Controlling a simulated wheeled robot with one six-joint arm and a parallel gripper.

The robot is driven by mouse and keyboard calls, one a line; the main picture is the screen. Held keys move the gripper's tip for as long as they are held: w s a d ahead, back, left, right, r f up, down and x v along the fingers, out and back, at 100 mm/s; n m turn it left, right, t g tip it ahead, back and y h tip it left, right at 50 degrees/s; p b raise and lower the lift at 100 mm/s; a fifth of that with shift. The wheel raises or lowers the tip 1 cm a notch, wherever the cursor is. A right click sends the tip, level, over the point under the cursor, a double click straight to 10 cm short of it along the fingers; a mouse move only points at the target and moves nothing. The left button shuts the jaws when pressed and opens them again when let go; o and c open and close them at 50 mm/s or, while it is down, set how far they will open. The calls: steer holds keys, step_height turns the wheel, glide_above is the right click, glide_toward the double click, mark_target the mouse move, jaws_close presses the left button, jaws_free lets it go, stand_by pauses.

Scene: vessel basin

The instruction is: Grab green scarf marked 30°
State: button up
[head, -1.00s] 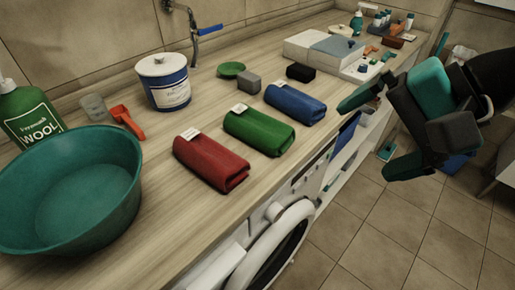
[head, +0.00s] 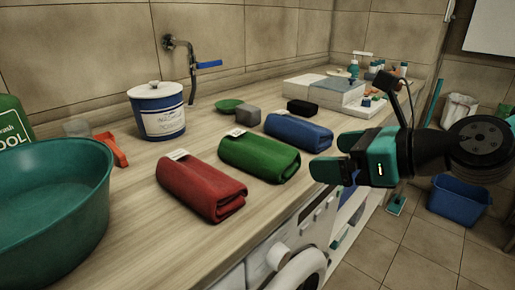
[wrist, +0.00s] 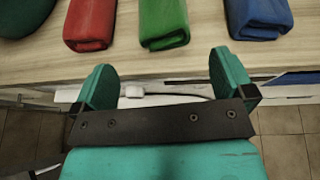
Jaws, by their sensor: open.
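The green scarf (head: 259,157) lies rolled on the wooden counter, between a red scarf (head: 201,187) and a blue scarf (head: 298,132). A small white tag (head: 236,132) sits at its far end; its marking is too small to read. In the wrist view the green scarf (wrist: 163,22) is ahead of my gripper, near the counter's front edge. My gripper (head: 334,164) is open and empty, to the right of the green scarf in the head view. In the wrist view its two teal fingers (wrist: 160,78) are wide apart, short of the counter edge and not touching any scarf.
A teal basin (head: 50,225) stands at the left of the counter. Behind the scarves are a blue-and-white canister (head: 157,111), a green dish (head: 228,105), a grey block (head: 247,116) and a black block (head: 302,107). A washing machine (head: 292,262) is below the counter.

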mark_target(292, 156)
steer(key=p+x, duration=0.6)
steer(key=p, duration=0.3)
steer(key=shift+s+a, duration=0.1)
steer(key=p+x, duration=0.1)
steer(key=x, duration=0.4)
steer(key=shift+w+a+f+p, duration=0.2)
steer(key=shift+w+f+p, duration=0.05)
steer(key=shift+f+p, duration=0.1)
steer(key=shift+r, duration=0.1)
steer(key=c, duration=0.8)
steer(key=shift+r, duration=0.15)
